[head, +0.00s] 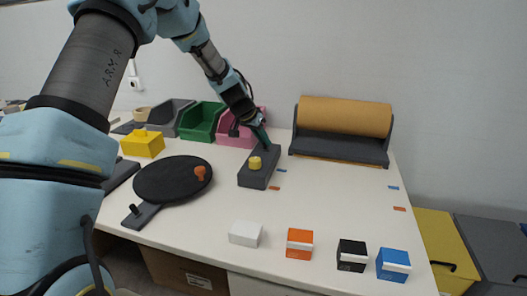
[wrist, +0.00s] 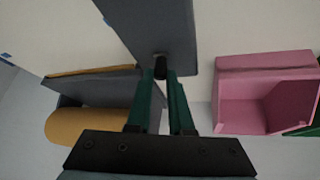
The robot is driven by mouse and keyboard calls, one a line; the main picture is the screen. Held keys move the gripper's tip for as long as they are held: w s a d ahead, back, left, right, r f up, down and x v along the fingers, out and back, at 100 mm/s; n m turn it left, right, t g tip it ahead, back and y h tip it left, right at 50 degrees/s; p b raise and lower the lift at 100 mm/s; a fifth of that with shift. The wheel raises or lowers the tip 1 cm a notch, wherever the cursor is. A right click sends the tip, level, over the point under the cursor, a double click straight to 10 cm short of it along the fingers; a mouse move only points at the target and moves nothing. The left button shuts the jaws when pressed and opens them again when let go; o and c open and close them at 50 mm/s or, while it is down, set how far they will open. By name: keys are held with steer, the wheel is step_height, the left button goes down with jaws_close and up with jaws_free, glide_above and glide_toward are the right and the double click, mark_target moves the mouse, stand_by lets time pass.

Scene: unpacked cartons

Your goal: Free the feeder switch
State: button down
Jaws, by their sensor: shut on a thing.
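A long dark grey block (head: 250,178) lies on the table, with a yellow round knob (head: 255,163) on its near part. I cannot tell for sure whether this is the feeder switch. My gripper (head: 262,142) points down at the block's far end. In the wrist view the green fingers (wrist: 161,78) are shut on a small black peg (wrist: 160,66) at the end of the grey block (wrist: 163,25). The peg is hidden by the fingers in the head view. The yellow knob is out of the wrist view.
A black round plate (head: 165,180) with an orange peg (head: 201,173) is at left, by a yellow box (head: 142,147). Pink (head: 232,138) and green (head: 200,122) bins and a brown roll (head: 345,115) stand behind. White, orange, black and blue boxes line the front edge.

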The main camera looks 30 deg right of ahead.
steer(key=shift+s+a+f+m+t+h+b, duration=0.1)
steer(key=shift+s+a+f+t+h+b, duration=0.3)
steer(key=shift+b, duration=3.05)
steer(key=shift+w+a+f+m+t+h+b, duration=0.15)
steer(key=shift+t+h+b, duration=0.45)
steer(key=shift+b, duration=2.8)
steer(key=shift+s+a+f+m+t+h+b, duration=0.15)
steer(key=shift+s+f+t+h+b, duration=0.3)
steer(key=shift+b, duration=3)
steer(key=b, duration=0.4)
steer(key=shift+a+r+t+h, duration=0.1)
steer(key=shift+r+t+h, duration=0.1)
steer(key=shift+t+h, duration=0.15)
steer(key=shift+b, duration=0.6)
steer(key=shift+s+r+h+b, duration=0.1)
steer(key=shift+r+h+b, duration=0.25)
steer(key=shift+b, duration=0.65)
steer(key=shift+f, duration=0.1)
steer(key=c, duration=0.8)
jaws_free()
